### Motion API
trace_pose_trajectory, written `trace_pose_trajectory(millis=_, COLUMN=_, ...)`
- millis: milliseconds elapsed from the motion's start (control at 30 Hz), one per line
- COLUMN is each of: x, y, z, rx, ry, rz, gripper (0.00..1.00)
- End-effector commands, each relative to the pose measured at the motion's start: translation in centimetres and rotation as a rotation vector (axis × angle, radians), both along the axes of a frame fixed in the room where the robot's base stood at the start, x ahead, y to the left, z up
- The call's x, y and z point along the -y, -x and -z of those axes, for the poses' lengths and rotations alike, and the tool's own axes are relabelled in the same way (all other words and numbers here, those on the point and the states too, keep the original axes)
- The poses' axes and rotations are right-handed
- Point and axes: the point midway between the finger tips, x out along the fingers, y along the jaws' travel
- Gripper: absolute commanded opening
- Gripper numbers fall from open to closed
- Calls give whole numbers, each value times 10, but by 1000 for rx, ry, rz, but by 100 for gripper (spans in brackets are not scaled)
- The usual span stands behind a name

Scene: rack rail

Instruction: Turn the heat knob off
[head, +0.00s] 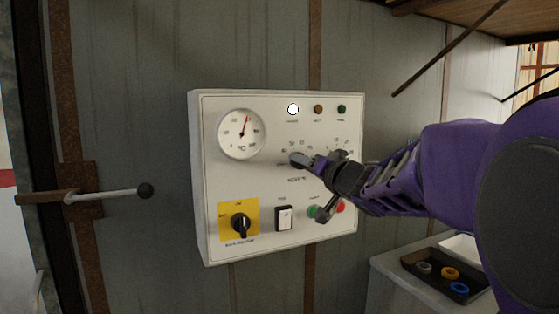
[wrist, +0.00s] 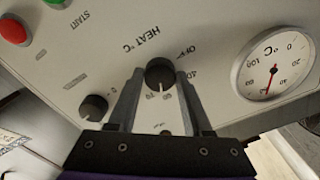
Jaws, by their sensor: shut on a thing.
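The heat knob (wrist: 160,72) is a black round knob on the white control panel. In the wrist view it sits between the two fingers of my gripper (wrist: 160,77), which is shut on it. A pale mark on the knob points toward my gripper's palm, near the 60 and 70 labels and away from the OFF label. In the head view the knob (head: 297,159) shows at the panel's middle, with my gripper (head: 312,164) reaching it from the right and hiding part of its scale.
The white panel (head: 205,180) also has a dial gauge (head: 242,133), a second black knob (wrist: 93,107), a yellow-backed rotary switch (head: 241,224), a rocker switch (head: 284,218), and green and red buttons. A lever (head: 110,193) stands left. A dark tray (head: 420,275) with rings lies lower right.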

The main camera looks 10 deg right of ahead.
Motion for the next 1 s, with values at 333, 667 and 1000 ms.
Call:
trace_pose_trajectory(millis=333, x=-1, y=0, z=0, rx=103, ry=312, rz=-3, gripper=0)
trace_pose_trajectory(millis=667, x=0, y=0, z=1, rx=200, ry=610, rz=-1, gripper=0)
trace_pose_trajectory(millis=1000, x=0, y=0, z=1, rx=300, ry=918, rz=-1, gripper=0)
